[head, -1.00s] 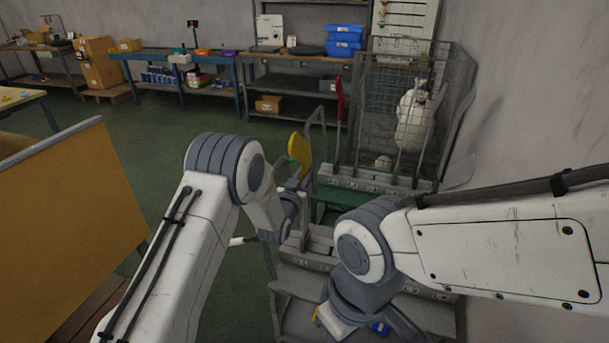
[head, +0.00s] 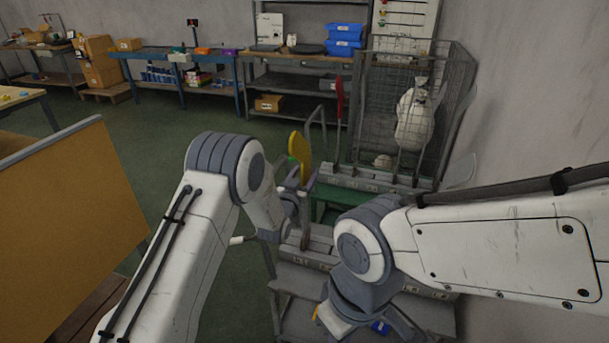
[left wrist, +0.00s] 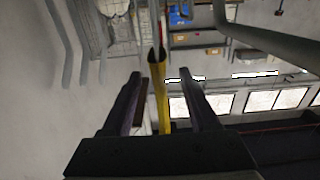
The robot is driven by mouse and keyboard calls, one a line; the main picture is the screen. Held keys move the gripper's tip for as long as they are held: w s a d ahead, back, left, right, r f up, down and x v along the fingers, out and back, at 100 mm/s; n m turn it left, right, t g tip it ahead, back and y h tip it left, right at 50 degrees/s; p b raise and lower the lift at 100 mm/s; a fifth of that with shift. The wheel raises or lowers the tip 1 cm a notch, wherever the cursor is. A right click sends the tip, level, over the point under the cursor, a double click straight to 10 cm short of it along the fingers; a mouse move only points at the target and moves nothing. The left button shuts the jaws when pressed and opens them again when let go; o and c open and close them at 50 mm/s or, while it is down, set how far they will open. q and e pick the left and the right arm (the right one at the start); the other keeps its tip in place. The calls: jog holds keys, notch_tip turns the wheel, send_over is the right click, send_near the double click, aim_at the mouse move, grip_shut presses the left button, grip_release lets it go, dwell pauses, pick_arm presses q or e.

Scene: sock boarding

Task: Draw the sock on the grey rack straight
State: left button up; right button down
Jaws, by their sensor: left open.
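A yellow sock (head: 301,155) stands upright above the near grey rack (head: 318,245) in the head view. In the left wrist view the sock (left wrist: 158,85) shows as a narrow, edge-on yellow strip between my fingers. My left gripper (head: 299,183) is open around the lower part of the sock, with a finger on each side. In the left wrist view a gap shows between the sock and the right finger; contact on the left side is unclear. My left arm hides part of the grey rack. My right arm covers the rack's right part, and its gripper cannot be made out.
A tan panel (head: 70,205) stands at the left. Open green floor lies between.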

pick_arm(q)
jog(key=shift+v, duration=3.15)
jog(key=s+d+r+m+g+y+p, duration=0.1)
jog(key=s+d+r+g, duration=0.1)
jog(key=s+g, duration=0.35)
jog(key=s+d+r+m+g+p, duration=0.1)
jog(key=s+d+r+g, duration=0.15)
jog(key=s, duration=0.65)
jog(key=s+a+r+g+y, duration=0.1)
jog(key=s+a+g, duration=0.1)
jog(key=s, duration=0.7)
jog(key=s+a+r+m+g+y, duration=0.1)
jog(key=s+a+g, duration=0.2)
jog(key=s, duration=0.7)
jog(key=s+a+r+g+y+p, duration=0.1)
jog(key=s+g, duration=0.3)
jog(key=s, duration=0.6)
jog(key=shift+a+r+m+y, duration=0.3)
jog(key=shift+a+r+m, duration=0.1)
jog(key=shift+a+r, duration=0.25)
